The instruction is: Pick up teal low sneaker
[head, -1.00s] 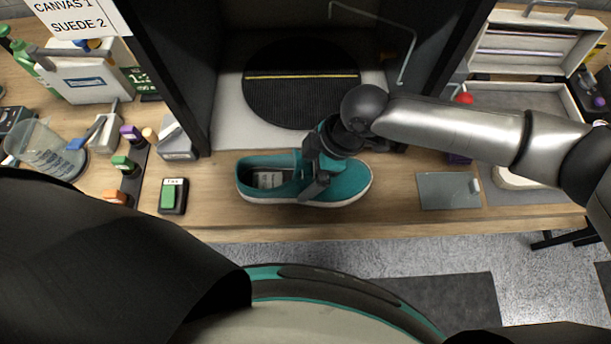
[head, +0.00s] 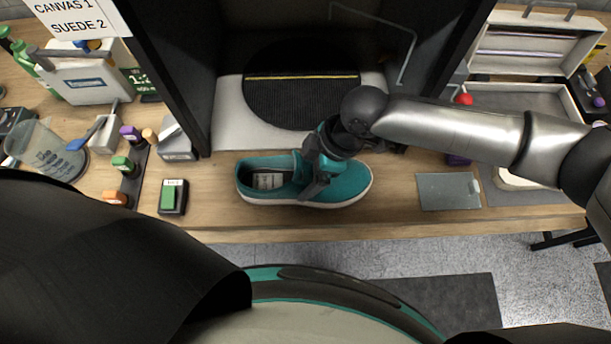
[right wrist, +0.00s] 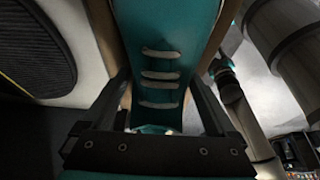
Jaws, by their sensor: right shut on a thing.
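The teal low sneaker (head: 345,184) lies upright on the wooden bench, toe to the right, its white sole near the front edge. My right gripper (head: 312,185) reaches down over its middle and is shut on it. In the right wrist view the sneaker (right wrist: 165,30) fills the space between the two fingers of the gripper (right wrist: 163,110), with its pale laces in sight. The far finger is hidden in the head view. My left gripper is not in view.
A round black ribbed mat (head: 300,105) lies in the dark booth behind. A green-topped block (head: 173,196) and small bottles stand left. A grey glass plate (head: 447,191) and an open case (head: 530,95) are to the right. Bare bench lies beside the sneaker.

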